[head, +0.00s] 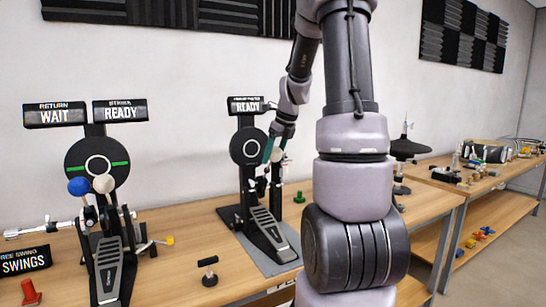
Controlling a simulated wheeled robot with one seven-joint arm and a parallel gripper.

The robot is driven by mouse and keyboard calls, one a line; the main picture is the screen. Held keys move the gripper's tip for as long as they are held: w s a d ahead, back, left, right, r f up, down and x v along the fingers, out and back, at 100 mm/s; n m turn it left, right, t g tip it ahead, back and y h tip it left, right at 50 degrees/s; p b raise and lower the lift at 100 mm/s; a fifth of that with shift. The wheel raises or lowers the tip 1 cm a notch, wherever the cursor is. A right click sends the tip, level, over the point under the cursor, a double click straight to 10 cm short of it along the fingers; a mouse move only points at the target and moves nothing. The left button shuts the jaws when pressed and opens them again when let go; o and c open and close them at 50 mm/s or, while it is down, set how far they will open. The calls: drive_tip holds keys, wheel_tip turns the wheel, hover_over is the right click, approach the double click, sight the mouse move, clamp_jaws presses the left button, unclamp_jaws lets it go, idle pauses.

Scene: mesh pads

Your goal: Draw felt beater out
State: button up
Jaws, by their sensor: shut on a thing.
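My gripper (271,150), with teal fingers, is at the middle pedal (267,235), in front of its round black pad (248,148). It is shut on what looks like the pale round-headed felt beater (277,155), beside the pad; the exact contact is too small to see. The lower end of this beater, near the pedal's dark hub, is partly hidden. A second pedal (108,270) on the left carries a blue ball head (78,187) and a cream ball head (103,184) in front of a larger round pad (96,165).
The wooden table (175,235) has free room between the pedals. Signs above the pads read WAIT (54,116), READY (121,112) and READY (246,107). A second bench (475,185) stands at right.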

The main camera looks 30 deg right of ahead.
drive_tip(key=shift+r, duration=0.1)
drive_tip(key=shift+r, duration=1.4)
drive_tip(key=shift+d, duration=0.1)
